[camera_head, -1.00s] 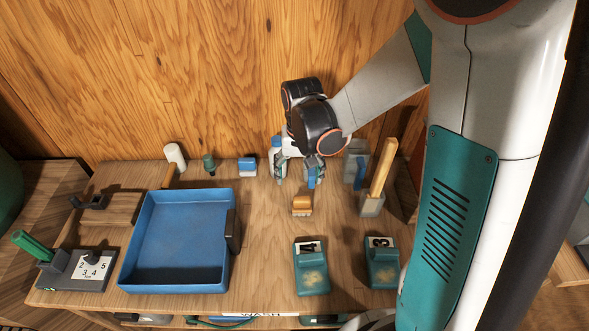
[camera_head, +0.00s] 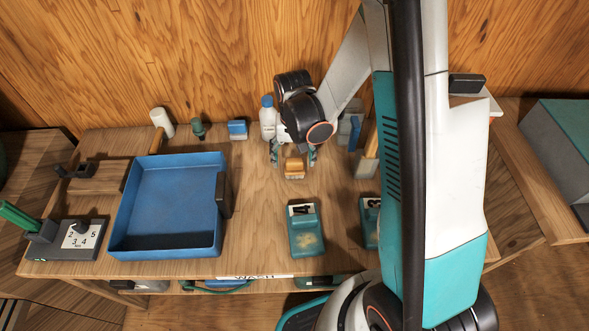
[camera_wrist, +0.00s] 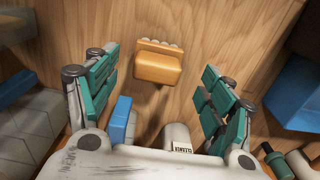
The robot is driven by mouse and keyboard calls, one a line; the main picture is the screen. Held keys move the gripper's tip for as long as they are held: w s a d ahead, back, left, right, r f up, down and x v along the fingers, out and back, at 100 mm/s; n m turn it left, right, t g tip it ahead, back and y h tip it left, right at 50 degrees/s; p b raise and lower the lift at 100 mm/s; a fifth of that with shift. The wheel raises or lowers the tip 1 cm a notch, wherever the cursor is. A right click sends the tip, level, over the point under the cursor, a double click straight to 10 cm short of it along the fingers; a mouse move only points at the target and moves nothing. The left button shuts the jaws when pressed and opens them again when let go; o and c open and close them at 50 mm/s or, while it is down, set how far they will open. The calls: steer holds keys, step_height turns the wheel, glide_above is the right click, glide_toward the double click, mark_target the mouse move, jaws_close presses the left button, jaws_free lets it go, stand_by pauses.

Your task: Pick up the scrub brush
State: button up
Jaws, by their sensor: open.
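The scrub brush is a small orange-brown block (camera_head: 294,166) with pale bristles, lying on the wooden bench right of the blue tray. In the wrist view the brush (camera_wrist: 158,65) lies ahead between the fingertips, with bare wood around it. My gripper (camera_head: 293,154) is open and empty, with one finger to each side of the brush in the head view. Its green finger pads (camera_wrist: 158,76) also show in the wrist view, apart from the brush. I cannot tell how high the fingertips are above the bench.
A white bottle with a blue cap (camera_head: 267,118) stands just behind the gripper; a blue item (camera_wrist: 122,118) shows near it. The blue tray (camera_head: 165,244) is to the left. A green-and-grey block (camera_head: 305,236) lies in front. A wooden-handled tool (camera_head: 371,143) stands right, partly hidden by my arm.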

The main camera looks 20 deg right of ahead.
mark_target(294, 160)
step_height(294, 160, down, 5)
steer(key=shift+d+r+b, duration=0.15)
steer(key=shift+r+b, duration=0.05)
steer(key=shift+b, duration=0.75)
steer(key=shift+r, duration=0.1)
steer(key=c, duration=1.2)
steer(key=shift+c, duration=0.2)
step_height(294, 160, up, 20)
steer(key=p, duration=0.7)
